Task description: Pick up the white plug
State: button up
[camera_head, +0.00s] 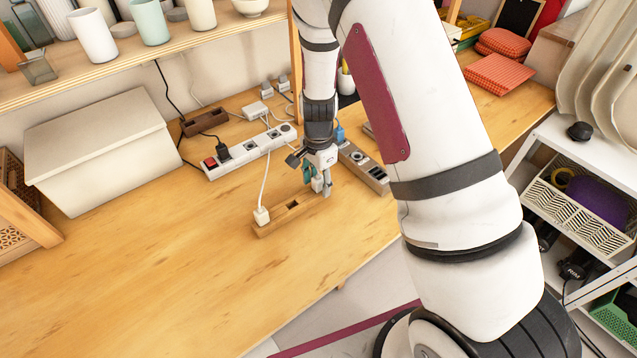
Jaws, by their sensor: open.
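A white plug (261,215) stands on the left end of a wooden socket block (275,222), with a white cord rising from it toward the white power strip. Another small white plug-like piece (317,184) shows at the block's right end, between or just behind the fingers of my gripper (317,180). My gripper points down there with its fingers apart. A green-teal piece shows beside the fingers. I cannot tell whether the fingers touch the white piece, as the gripper partly hides it.
A white power strip (243,152) with a black plug lies behind the block. A grey socket strip (364,168) lies to the right. A white lidded box (100,145) stands at the left. The front left of the table (150,285) is clear.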

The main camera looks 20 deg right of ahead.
grip_shut()
jog(key=shift+r, duration=0.1)
